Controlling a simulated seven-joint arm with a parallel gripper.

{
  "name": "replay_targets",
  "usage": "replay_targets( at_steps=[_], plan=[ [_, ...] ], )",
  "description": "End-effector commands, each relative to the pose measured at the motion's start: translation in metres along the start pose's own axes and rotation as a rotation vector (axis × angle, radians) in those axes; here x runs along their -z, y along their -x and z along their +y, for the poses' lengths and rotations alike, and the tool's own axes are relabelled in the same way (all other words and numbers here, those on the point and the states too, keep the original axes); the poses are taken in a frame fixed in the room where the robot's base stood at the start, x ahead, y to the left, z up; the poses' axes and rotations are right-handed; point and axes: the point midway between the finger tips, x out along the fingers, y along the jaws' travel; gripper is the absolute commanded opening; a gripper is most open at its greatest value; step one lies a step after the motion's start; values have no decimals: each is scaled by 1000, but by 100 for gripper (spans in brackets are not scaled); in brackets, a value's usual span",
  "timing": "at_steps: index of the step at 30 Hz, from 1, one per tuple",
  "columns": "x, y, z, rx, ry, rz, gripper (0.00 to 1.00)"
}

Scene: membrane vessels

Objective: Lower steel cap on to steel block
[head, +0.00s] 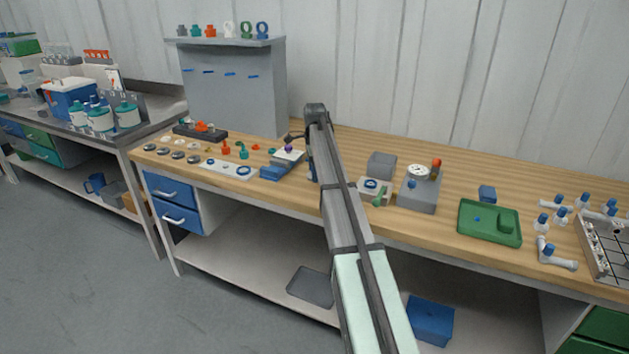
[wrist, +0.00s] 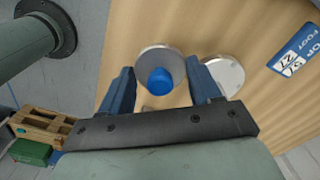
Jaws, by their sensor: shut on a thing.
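In the wrist view my gripper (wrist: 160,66) has its two blue fingers on either side of a round steel cap (wrist: 152,58) with a blue knob (wrist: 160,82). It is shut on this cap. A second round steel piece (wrist: 226,72) shows just right of the cap, partly behind the right finger; I cannot tell whether it is the steel block. The gap between the cap and what lies below it cannot be judged. In the head view my arm hides most of the gripper and the cap.
In the head view, a grey block (head: 381,165), a gauge unit (head: 418,193) and a green tray (head: 489,223) stand right of my arm. Small round pieces and a blue block (head: 275,173) are to its left. A grey panel (head: 232,95) rises behind. A printed label (wrist: 295,50) shows in the wrist view.

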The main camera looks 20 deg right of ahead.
Motion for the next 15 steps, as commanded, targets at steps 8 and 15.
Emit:
replay_targets(
  at_steps=[8,15],
  plan=[
    [0,38,-1,1,0,0,25],
    [0,54,-1,0,0,0,25]
  ],
)
